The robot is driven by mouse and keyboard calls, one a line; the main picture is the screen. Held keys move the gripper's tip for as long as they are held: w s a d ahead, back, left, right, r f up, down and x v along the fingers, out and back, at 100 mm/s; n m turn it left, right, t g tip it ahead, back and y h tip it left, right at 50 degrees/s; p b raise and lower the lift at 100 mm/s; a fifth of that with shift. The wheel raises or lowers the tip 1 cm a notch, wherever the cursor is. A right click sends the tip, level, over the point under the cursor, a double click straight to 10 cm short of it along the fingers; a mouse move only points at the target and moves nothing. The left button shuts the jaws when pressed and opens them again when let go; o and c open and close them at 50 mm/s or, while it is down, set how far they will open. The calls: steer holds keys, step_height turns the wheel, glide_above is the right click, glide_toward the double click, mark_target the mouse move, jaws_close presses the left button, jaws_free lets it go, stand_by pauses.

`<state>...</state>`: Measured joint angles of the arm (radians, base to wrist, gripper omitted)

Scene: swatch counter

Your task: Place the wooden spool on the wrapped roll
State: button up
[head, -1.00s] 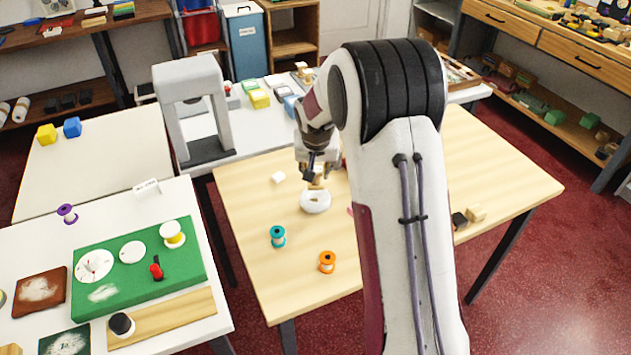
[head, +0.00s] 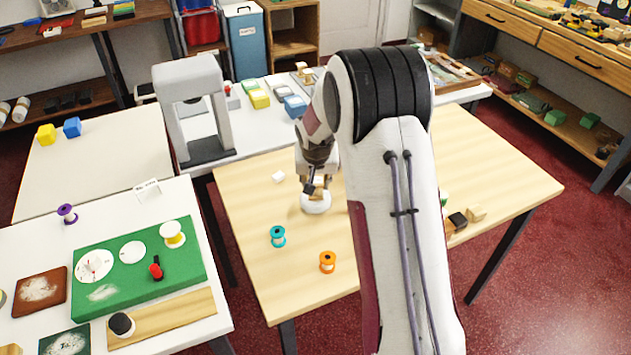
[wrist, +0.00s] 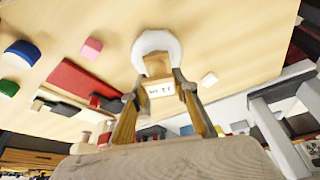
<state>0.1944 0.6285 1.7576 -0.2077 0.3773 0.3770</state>
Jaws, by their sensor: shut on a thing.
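The wrapped roll (head: 316,204) is a white, rounded piece on the light wood table, and my gripper (head: 316,188) is right above it. In the wrist view the roll (wrist: 156,42) shows as a white disc just beyond the fingertips. My gripper (wrist: 157,88) is shut on the wooden spool (wrist: 155,64), a tan wooden piece between the fingers that overlaps the roll in this view. I cannot tell whether the spool touches the roll. In the head view the fingers mostly hide the spool.
A teal spool (head: 278,236) and an orange spool (head: 327,262) stand in front on the same table (head: 255,198). A small white block (head: 279,177) lies left of the roll. Dark and tan blocks (head: 458,220) are to the right, partly behind my arm. A grey arch (head: 190,105) stands behind left.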

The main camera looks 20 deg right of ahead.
steer(key=o, duration=1.1)
steer(key=shift+r, duration=0.15)
steer(key=v, duration=1.2)
steer(key=shift+s, duration=0.1)
